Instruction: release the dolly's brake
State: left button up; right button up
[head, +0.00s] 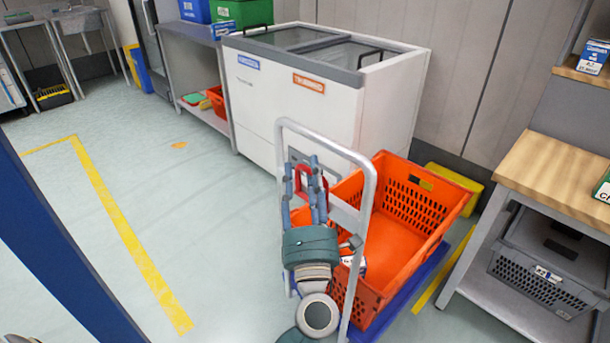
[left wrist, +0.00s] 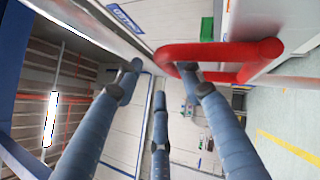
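The dolly has a grey tubular push handle (head: 366,200) and a blue base (head: 428,270) carrying an orange tote (head: 437,208). A red loop-shaped lever (head: 298,176), which looks like the brake, is at the handle, partly hidden by my fingers. My left gripper (head: 317,180) is at this lever, fingers pointing away from the camera. In the left wrist view the red lever (left wrist: 225,50) crosses close to the fingertips of my left gripper (left wrist: 160,80). The fingers are spread apart; whether one touches the lever I cannot tell.
A white chest freezer (head: 285,110) stands just behind the dolly. A wood-topped bench (head: 555,170) with a grey crate (head: 535,280) below is at the right. A blue bar (head: 60,250) crosses the lower left. The floor left of the dolly is clear, with yellow lines (head: 125,230).

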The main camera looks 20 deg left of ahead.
pick_arm(q)
jog(key=shift+s, duration=0.1)
jog(key=s+d+f+b, duration=0.1)
jog(key=s+d, duration=0.3)
jog(key=s, duration=0.7)
jog(key=shift+d+f+b, duration=0.4)
jog(key=shift+f, duration=0.1)
pick_arm(e)
jog(key=w+v, duration=0.1)
jog(key=v, duration=0.5)
jog(key=shift+w+r, duration=0.25)
jog(key=shift+w, duration=0.35)
jog(key=shift+w, duration=0.1)
